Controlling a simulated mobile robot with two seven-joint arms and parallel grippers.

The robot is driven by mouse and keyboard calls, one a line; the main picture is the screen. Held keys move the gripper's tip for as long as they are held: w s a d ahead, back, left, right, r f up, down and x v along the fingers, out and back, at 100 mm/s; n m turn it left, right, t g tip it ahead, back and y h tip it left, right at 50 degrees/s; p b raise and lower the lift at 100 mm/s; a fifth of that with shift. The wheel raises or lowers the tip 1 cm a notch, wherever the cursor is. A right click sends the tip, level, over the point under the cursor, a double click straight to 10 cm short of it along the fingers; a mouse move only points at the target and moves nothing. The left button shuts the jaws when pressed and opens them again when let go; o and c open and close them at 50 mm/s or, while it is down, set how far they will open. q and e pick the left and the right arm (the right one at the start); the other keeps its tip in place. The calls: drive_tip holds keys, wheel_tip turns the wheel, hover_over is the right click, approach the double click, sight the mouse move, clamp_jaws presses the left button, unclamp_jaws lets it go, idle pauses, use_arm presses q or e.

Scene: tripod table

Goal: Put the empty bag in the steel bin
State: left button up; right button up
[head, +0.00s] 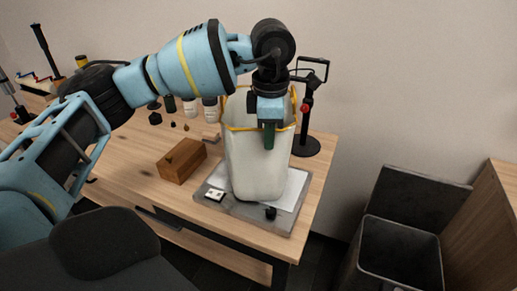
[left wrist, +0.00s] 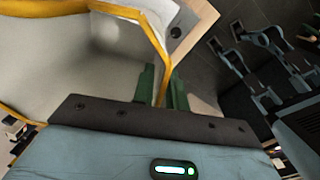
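The bag (head: 256,165) is pale, tall and upright, with a yellow-orange rim, and stands on a grey tray on the table. My left gripper (head: 269,135) is at its rim, with a green finger showing against the near side. In the left wrist view, the orange rim of the bag (left wrist: 60,65) passes between the two close-set green fingers of the left gripper (left wrist: 163,90). They look closed on it. The dark grey steel bin (head: 398,250) stands open at the lower right, beyond the table's right end. My right gripper cannot be made out.
The grey tray (head: 282,218) holds a white sheet and small items. A wooden block (head: 183,160) lies left of it, and a black stand (head: 305,120) stands behind the bag. A wooden panel (head: 495,215) borders the right.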

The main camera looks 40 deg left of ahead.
use_arm(q)
clamp_jaws()
drive_tip(key=shift+r, duration=0.15)
drive_tip(key=shift+r, duration=0.6)
wheel_tip(320, 180, up, 2)
drive_tip(key=shift+r, duration=0.1)
drive_tip(key=s+d+r+b, duration=0.1)
drive_tip(key=s+d, duration=0.1)
drive_tip(key=s, duration=1.4)
drive_tip(key=shift+r, duration=0.15)
drive_tip(key=shift+d, duration=0.1)
